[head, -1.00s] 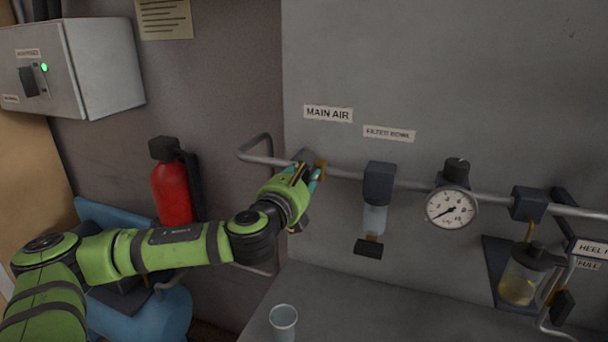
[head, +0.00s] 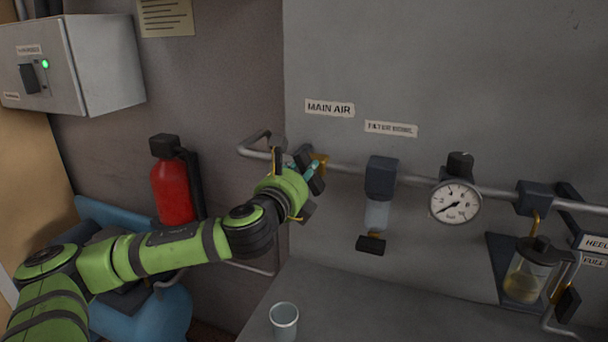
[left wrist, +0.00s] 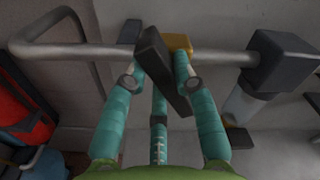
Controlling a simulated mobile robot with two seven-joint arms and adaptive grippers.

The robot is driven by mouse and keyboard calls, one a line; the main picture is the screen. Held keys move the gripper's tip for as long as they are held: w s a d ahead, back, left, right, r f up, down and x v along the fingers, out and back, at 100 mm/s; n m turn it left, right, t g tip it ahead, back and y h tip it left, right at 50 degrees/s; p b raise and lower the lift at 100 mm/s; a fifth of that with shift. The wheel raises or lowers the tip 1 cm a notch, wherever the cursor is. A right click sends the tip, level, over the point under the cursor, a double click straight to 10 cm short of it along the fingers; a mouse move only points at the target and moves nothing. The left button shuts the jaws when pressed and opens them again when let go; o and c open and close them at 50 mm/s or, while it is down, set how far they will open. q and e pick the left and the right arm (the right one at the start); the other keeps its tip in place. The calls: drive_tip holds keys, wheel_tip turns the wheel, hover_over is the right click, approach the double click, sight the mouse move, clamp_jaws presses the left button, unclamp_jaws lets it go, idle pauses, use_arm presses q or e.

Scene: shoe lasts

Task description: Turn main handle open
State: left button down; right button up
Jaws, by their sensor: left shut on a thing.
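The main handle is a dark lever on a brass-yellow valve (head: 321,161) under the MAIN AIR label (head: 329,108). In the left wrist view the handle (left wrist: 162,68) slants across the pipe, from upper left to lower right, in front of the yellow valve body (left wrist: 178,42). My left gripper (head: 309,170) is at the valve. Its teal fingers (left wrist: 160,75) are shut on the handle, one on each side. In the head view the fingers and wrist partly hide the handle. My right gripper is in neither view.
A bent grey pipe (head: 262,153) runs along the wall through the valve. To the right are a filter bowl (head: 377,215), a pressure gauge (head: 455,203) and an oiler bowl (head: 524,278). A cup (head: 284,320) stands on the grey bench below. A red extinguisher (head: 172,192) is at left.

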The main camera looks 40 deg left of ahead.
use_arm(q)
drive_tip(key=n, duration=0.2)
drive_tip(key=n+b, duration=0.1)
drive_tip(key=n, duration=0.1)
drive_tip(key=n+b, duration=0.1)
drive_tip(key=n, duration=0.1)
drive_tip(key=shift+a+f+n, duration=0.1)
drive_tip(key=shift+f+n, duration=0.2)
drive_tip(key=shift+f, duration=0.1)
drive_tip(key=n+b, duration=0.1)
drive_tip(key=n, duration=0.4)
drive_tip(key=shift+f+b, duration=0.2)
drive_tip(key=shift+b, duration=0.1)
drive_tip(key=shift+n, duration=0.3)
drive_tip(key=c, duration=1)
unclamp_jaws()
drive_tip(key=shift+s, duration=0.15)
drive_tip(key=v, duration=0.7)
drive_tip(key=shift+s, duration=0.15)
